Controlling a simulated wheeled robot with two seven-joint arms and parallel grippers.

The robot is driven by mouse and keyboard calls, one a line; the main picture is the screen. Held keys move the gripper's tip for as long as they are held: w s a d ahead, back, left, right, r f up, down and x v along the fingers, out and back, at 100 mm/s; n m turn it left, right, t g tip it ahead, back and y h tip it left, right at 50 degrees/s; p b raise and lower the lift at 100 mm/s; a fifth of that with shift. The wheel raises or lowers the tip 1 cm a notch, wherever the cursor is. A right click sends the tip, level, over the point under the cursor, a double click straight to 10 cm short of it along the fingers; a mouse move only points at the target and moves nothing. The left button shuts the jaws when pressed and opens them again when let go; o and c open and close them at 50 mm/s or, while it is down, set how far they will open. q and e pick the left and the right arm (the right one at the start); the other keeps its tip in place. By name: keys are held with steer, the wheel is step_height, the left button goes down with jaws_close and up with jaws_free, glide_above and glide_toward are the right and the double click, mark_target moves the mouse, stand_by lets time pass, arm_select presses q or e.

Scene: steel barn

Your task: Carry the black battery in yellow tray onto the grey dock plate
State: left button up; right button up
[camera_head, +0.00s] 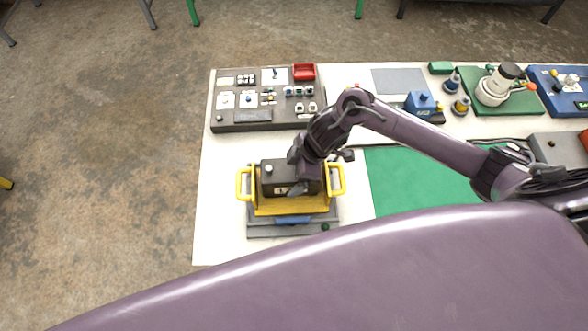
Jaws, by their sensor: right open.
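The black battery (270,178) sits in the yellow tray (283,206), which has a yellow handle at each side. The tray is over a dark grey plate (262,231) near the table's front left; I cannot tell whether it is fully seated. A flatter grey plate (398,81) lies at the back of the table. My right gripper (309,186) is open, directly over the right part of the battery and beside the tray's right handle. It hides part of the battery, and contact cannot be told. My left gripper is not in view.
A green mat (408,182) lies to the right. White table left of the tray is clear.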

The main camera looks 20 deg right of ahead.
steer(key=b+v, duration=0.1)
steer(key=v, duration=1.1)
steer(key=shift+r, duration=0.2)
steer(key=shift+s+f, duration=0.1)
